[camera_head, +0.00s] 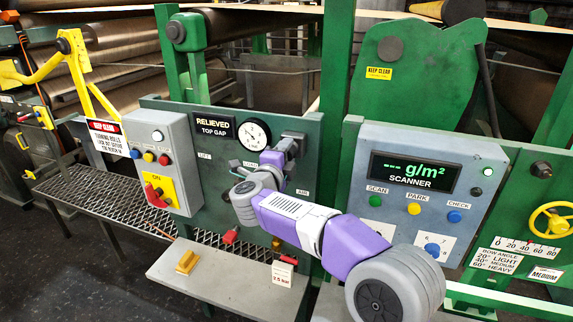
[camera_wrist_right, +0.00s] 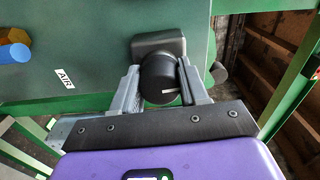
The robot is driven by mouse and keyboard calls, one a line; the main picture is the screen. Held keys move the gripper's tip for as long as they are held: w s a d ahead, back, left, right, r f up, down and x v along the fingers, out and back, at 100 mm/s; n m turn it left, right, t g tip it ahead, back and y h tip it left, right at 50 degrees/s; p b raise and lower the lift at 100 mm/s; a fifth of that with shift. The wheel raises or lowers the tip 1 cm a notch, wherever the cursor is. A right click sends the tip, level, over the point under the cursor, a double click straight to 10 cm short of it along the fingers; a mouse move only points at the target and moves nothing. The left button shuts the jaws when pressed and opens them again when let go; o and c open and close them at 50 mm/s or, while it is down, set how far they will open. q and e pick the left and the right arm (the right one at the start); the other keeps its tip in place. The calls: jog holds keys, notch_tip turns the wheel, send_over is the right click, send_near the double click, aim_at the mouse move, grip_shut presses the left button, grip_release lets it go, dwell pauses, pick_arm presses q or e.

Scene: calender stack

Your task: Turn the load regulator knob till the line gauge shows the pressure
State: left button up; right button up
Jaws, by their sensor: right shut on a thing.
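The load regulator knob (camera_wrist_right: 158,80) is a dark round knob with a pale mark, on a dark block on the green panel (camera_head: 225,205). My right gripper (camera_wrist_right: 159,72) has its two fingers on either side of it and is shut on it. In the head view the right gripper (camera_head: 283,152) is at the panel's upper right and mostly hides the knob. The line gauge (camera_head: 254,134), round and white-faced, is just left of it; its needle and figures are too small to read surely. A small card (camera_head: 283,273) seems to read 2.5 bar. My left gripper is out of view.
The scanner box (camera_head: 430,190) with buttons stands to the right, behind my right arm. A grey switch box (camera_head: 157,160) is to the left. A blue and an orange knob (camera_wrist_right: 14,44) show in the wrist view.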

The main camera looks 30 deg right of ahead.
jog(key=m+b, duration=0.4)
jog(key=m, duration=0.1)
jog(key=shift+f, duration=0.25)
jog(key=shift+r+m+b, duration=0.2)
jog(key=shift+m+b, duration=1.1)
jog(key=shift+m, duration=0.3)
jog(key=shift+r, duration=0.1)
jog(key=o, duration=1.1)
jog(key=shift+c, duration=0.2)
jog(key=v, duration=0.7)
jog(key=shift+s+a, duration=0.2)
